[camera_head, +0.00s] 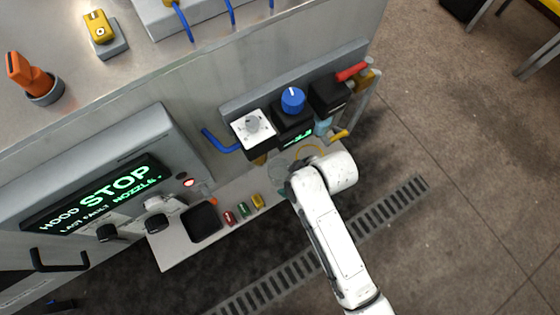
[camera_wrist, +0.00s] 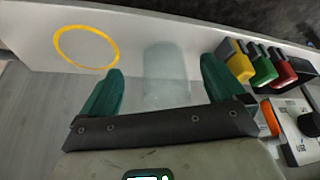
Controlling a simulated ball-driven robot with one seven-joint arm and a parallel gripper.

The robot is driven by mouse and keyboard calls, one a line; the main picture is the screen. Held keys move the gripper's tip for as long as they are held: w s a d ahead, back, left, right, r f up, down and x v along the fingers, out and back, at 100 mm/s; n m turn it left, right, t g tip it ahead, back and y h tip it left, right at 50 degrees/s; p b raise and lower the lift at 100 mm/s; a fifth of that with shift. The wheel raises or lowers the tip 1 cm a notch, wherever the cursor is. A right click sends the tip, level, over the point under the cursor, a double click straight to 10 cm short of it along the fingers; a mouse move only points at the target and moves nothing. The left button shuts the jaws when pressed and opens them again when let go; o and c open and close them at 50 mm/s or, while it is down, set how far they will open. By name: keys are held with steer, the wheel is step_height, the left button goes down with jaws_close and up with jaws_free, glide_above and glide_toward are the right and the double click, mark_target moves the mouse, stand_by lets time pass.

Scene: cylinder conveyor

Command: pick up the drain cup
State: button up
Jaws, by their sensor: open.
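The drain cup is a clear, see-through cup (camera_wrist: 167,70) on the white shelf. In the wrist view it shows between the two green fingers of my open gripper (camera_wrist: 162,74), with a gap visible on each side. In the head view the faint cup (camera_head: 278,167) shows just left of my white wrist, which hides most of my gripper. I cannot tell how deep the cup sits between the fingers.
A yellow ring (camera_wrist: 87,47) marks the shelf (camera_wrist: 30,35) beside the cup. Yellow, green and red small blocks (camera_head: 243,209) and a black tray (camera_head: 203,222) stand on the shelf. A panel with a blue knob (camera_head: 292,100) overhangs the shelf.

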mark_target(272, 171)
steer(key=shift+w+a, duration=0.3)
steer(key=shift+a, duration=0.2)
steer(key=a, duration=0.1)
steer(key=w+a, duration=0.1)
steer(key=w+a+b, duration=0.1)
steer(key=shift+a+f, duration=0.2)
steer(key=shift+f, duration=0.05)
steer(key=shift+w+a+f+b, duration=0.15)
steer(key=shift+f+b, duration=0.15)
steer(key=shift+f, duration=0.4)
steer(key=shift+w+a+f, duration=0.15)
steer(key=shift+f, duration=0.3)
steer(key=c, duration=1.1)
steer(key=shift+o, duration=0.2)
steer(key=shift+r, duration=0.1)
